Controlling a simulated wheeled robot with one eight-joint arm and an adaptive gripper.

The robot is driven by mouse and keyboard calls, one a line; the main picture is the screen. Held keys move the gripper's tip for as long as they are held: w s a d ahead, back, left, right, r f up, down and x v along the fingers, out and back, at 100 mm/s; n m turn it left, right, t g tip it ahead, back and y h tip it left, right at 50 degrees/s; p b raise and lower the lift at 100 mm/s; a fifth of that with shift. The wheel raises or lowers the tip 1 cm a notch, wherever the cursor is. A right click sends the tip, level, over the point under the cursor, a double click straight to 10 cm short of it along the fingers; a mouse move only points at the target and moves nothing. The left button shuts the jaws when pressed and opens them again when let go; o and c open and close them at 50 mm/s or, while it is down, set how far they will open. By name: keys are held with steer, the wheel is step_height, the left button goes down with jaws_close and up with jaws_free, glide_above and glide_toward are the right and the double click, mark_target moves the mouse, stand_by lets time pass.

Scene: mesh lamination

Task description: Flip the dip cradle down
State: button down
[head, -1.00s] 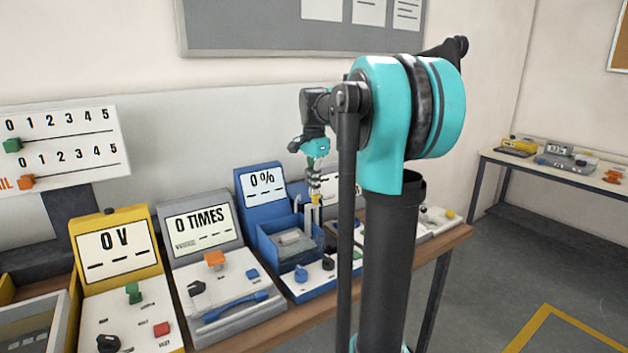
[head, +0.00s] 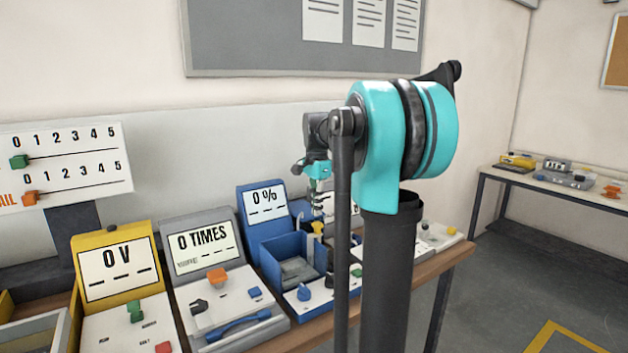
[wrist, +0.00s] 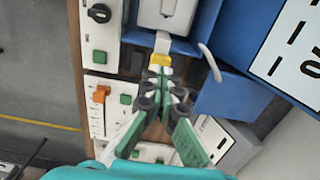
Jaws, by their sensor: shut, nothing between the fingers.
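The dip cradle belongs to the blue station (head: 262,228) with the "0 %" display. Its yellow grip (wrist: 160,59) sits at the end of a short white bar that runs from a pale block (wrist: 168,14) over the blue tray. The grip also shows in the head view (head: 317,228), at the tray's right. I cannot tell the cradle's exact tilt. My gripper (wrist: 163,84) is shut and empty, its fingertips just short of the yellow grip; I cannot tell whether they touch it. In the head view my gripper (head: 318,207) is above the grip, partly beside my own arm link.
A white curved hook (wrist: 211,63) rises beside the tray. Grey "0 TIMES" (head: 203,242) and yellow "0 V" (head: 117,262) stations stand left on the bench. My arm hides part of the bench right of the blue station.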

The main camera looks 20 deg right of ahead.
step_height(320, 180, up, 11)
stand_by(0.3)
